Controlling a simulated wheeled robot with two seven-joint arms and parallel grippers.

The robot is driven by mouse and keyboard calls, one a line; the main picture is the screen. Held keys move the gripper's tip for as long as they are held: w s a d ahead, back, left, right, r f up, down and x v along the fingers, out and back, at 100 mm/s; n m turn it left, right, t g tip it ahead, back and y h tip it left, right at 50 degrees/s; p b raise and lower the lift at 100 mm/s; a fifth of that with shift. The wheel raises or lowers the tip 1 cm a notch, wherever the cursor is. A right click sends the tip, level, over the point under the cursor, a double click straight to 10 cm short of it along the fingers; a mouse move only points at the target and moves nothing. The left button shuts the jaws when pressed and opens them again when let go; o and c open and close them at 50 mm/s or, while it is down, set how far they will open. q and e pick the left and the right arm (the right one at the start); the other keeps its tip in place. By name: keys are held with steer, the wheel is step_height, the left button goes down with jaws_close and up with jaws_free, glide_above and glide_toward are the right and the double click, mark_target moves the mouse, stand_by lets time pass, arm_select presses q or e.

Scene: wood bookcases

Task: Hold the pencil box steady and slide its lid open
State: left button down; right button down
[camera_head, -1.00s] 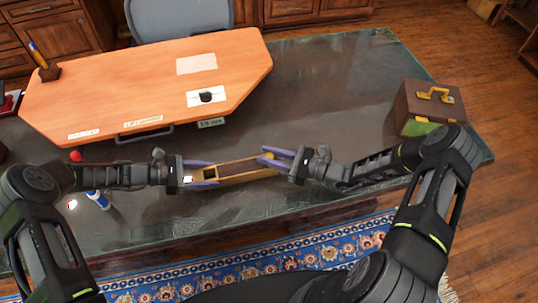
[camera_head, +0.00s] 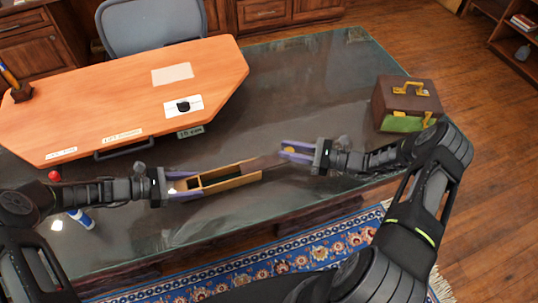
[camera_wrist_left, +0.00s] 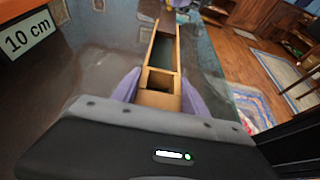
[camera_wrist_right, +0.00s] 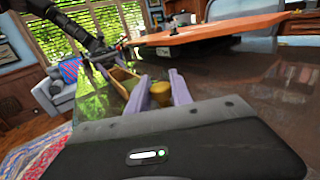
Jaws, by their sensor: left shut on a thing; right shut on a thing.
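The long wooden pencil box (camera_head: 230,181) lies across the dark glass desk top. Its open interior shows in the left wrist view (camera_wrist_left: 162,55), with a small compartment at the near end. My left gripper (camera_head: 186,186) is shut on the box's left end. The dark brown lid (camera_head: 262,163) is slid partly out past the box's right end. My right gripper (camera_head: 284,152) is shut on the round yellow knob (camera_wrist_right: 161,93) at the lid's right end. The knob partly hides the lid in the right wrist view.
An orange board (camera_head: 120,95) with labels and a handle lies behind the box. A brown case (camera_head: 405,105) with a yellow handle stands at the right. A blue and white tube (camera_head: 81,219) lies near my left arm. The glass around the box is clear.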

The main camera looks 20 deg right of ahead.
steer(key=shift+d, duration=0.5)
steer(key=c, duration=1.1)
jaws_free()
steer(key=shift+a, duration=0.1)
steer(key=v, duration=1.2)
